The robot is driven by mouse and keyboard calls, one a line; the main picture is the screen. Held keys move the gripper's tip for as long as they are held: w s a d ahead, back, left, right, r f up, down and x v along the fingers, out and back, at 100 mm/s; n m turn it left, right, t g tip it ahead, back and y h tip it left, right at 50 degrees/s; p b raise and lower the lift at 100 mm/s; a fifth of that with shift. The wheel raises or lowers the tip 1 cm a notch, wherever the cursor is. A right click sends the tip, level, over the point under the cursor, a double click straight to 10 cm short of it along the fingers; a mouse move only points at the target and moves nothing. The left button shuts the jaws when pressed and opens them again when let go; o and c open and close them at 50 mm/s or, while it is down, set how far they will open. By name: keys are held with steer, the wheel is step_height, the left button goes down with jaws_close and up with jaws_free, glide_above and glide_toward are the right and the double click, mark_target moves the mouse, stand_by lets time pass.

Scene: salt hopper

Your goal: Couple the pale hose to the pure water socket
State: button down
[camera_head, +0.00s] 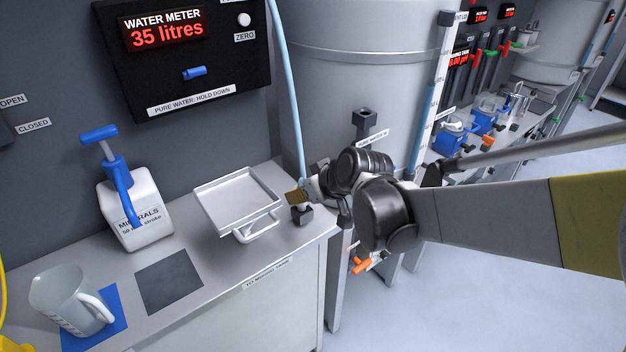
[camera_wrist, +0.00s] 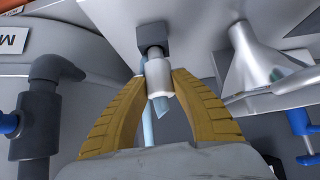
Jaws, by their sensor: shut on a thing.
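The pale blue hose (camera_head: 290,90) hangs down past the wall panel to the right end of the counter. Its pale end collar (camera_wrist: 160,77) is between the two yellow fingers of my gripper (camera_wrist: 160,85), which is shut on it. A dark tip from the collar meets a dark block (camera_wrist: 152,36) in the wrist view; I cannot tell whether it is seated in it. In the head view my gripper (camera_head: 298,196) is just above a dark block (camera_head: 302,214) on the counter.
A metal tray (camera_head: 205,200) is on the counter left of my gripper. A minerals dispenser (camera_head: 140,220) and a jug (camera_head: 62,295) on a blue mat are further left. The water meter panel (camera_head: 190,95) reads 35 litres. The grey tank (camera_head: 350,60) is close behind.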

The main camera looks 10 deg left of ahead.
steer(key=shift+r+p, duration=1.3)
steer(key=shift+r, duration=0.5)
